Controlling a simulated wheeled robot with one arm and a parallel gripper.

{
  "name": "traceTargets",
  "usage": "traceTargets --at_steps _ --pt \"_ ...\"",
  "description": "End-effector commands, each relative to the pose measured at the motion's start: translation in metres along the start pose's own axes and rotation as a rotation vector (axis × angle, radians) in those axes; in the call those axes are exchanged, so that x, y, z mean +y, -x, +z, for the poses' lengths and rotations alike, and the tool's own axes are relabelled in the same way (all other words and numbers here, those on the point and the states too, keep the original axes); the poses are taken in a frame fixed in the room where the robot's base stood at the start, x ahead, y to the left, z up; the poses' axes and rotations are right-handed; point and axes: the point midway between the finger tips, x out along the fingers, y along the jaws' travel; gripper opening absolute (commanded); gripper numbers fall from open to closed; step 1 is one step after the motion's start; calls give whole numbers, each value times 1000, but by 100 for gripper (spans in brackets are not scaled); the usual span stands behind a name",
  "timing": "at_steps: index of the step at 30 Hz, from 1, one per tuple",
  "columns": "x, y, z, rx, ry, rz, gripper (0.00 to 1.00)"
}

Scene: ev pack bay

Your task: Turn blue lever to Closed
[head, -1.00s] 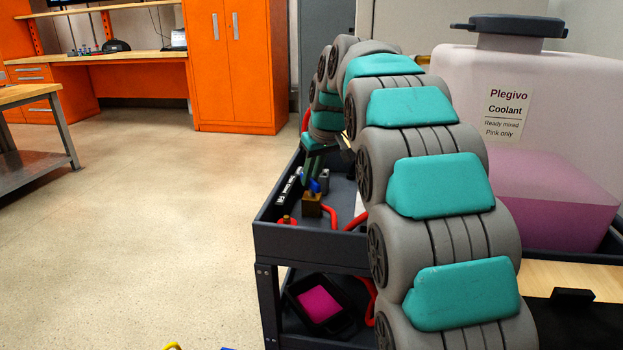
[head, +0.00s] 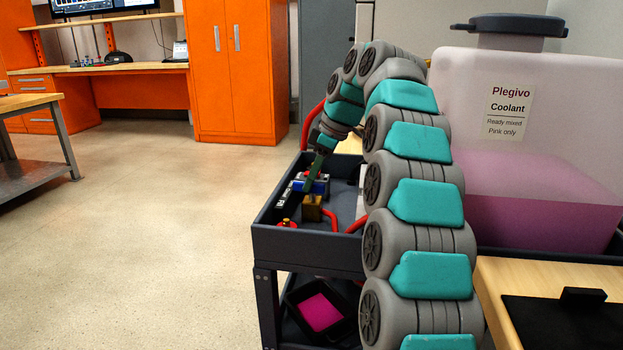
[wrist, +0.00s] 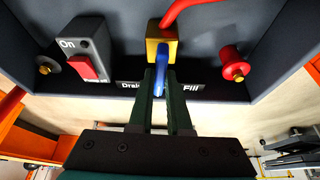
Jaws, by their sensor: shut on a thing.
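The blue lever (wrist: 161,72) sits on a brass valve block (wrist: 155,42) in the wrist view. It points from the block toward my gripper, between the labels "Drain" and "Fill"; the middle of the label strip is hidden. My gripper (wrist: 164,84) has its two dark green fingers on either side of the lever, shut on it. In the head view my gripper (head: 314,180) reaches down into the cart's upper tray, at the lever above the brass block (head: 312,208). The lever is small and partly covered there.
A grey switch box (wrist: 88,45) marked "On" with a red rocker stands left of the valve, a red fitting (wrist: 232,62) right. A red hose (wrist: 185,12) runs from the block. The dark cart (head: 300,248) has raised walls; a large coolant tank (head: 540,150) stands right.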

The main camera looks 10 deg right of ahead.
Motion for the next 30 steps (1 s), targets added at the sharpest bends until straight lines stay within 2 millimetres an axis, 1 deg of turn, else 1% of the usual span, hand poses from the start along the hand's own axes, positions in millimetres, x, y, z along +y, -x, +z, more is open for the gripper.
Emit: traceTargets --at_steps 7,20,21,28,29,30 --pt "0 1 -1 3 51 -17 0" --pt "0 1 -1 3 59 -21 0" --pt "0 1 -1 3 59 -20 18" --pt "0 1 -1 2 58 -22 44" --pt "0 0 0 2 58 -22 46" --pt "0 0 0 2 57 -22 46"
